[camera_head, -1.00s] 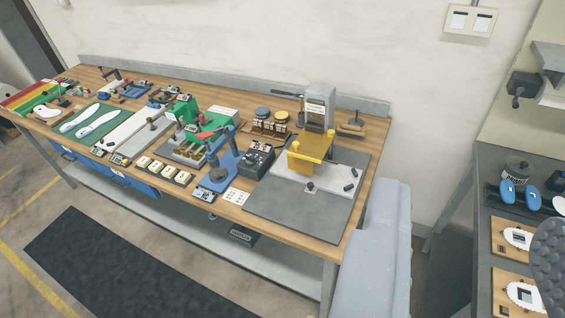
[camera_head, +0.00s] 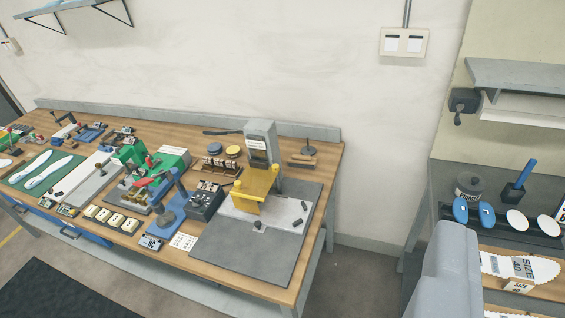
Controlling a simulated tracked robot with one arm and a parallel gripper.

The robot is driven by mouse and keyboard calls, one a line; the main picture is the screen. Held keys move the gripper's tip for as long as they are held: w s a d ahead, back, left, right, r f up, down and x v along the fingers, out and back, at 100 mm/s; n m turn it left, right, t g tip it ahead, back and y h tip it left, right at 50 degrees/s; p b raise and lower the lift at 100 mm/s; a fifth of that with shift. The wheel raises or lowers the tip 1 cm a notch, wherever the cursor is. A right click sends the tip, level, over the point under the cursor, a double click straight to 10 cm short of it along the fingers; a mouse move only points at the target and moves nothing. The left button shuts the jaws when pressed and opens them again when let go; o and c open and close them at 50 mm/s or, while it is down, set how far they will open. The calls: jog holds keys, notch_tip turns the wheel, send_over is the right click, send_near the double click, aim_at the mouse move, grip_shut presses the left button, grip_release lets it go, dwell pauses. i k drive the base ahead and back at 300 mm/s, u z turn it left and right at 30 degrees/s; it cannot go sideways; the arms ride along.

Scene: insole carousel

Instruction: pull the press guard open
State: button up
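The press (camera_head: 259,135) is a grey upright column with a dark lever at its left, near the right end of the wooden workbench. The yellow press guard (camera_head: 247,203) stands in front of the column, on a pale plate over a dark grey mat. Small yellow knobs top the guard. At this distance I cannot tell whether the guard is shut or partly open. My gripper is not in view. A smooth grey piece, probably part of my arm, rises at the lower right, well apart from the guard.
The workbench (camera_head: 318,177) also holds a blue hand press (camera_head: 170,222), a green machine (camera_head: 168,160) and small trays left of the guard. A second grey bench at right carries blue and white pads and a size card (camera_head: 522,270). Floor shows between the benches.

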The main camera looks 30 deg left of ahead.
aim_at(254, 185)
jog(key=z, duration=0.05)
jog(key=i, duration=1.15)
jog(key=u, duration=0.45)
